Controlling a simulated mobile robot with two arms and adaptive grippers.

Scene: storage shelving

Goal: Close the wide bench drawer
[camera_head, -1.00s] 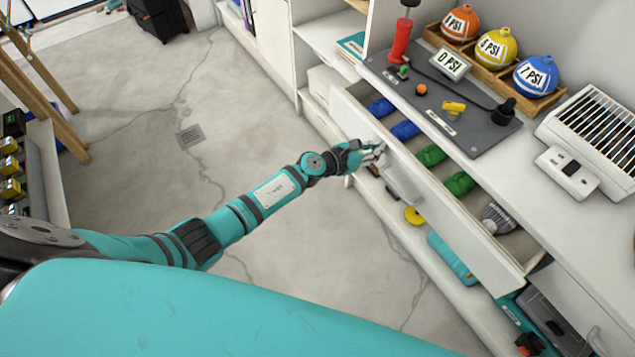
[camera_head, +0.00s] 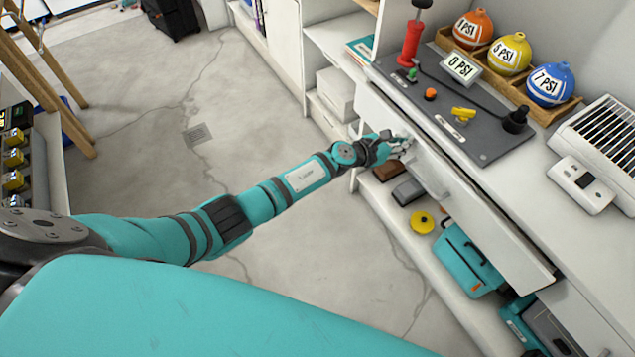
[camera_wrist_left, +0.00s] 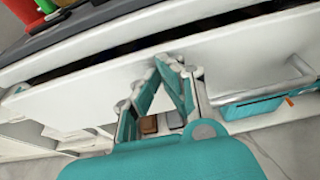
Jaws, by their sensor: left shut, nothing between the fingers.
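The wide bench drawer (camera_head: 490,218) has a long white front just under the bench top. Its inside no longer shows in the head view. In the left wrist view, a narrow dark gap runs between the bench top and the drawer front (camera_wrist_left: 90,88). The drawer's bar handle (camera_wrist_left: 283,82) is to the right of the fingers there. My left gripper (camera_head: 406,144) is shut and empty, with its fingertips at the drawer front's outer face. The wrist view shows the fingertips (camera_wrist_left: 168,62) against or very close to that face; exact contact is hard to tell. My right gripper is out of view.
The bench top holds a dark mat (camera_head: 455,110) with a red pump (camera_head: 412,43), a rack of labelled balls (camera_head: 510,54) and a white vented box (camera_head: 605,125). A lower shelf holds a yellow disc (camera_head: 422,222) and a teal case (camera_head: 470,262). The floor (camera_head: 150,160) at left is open.

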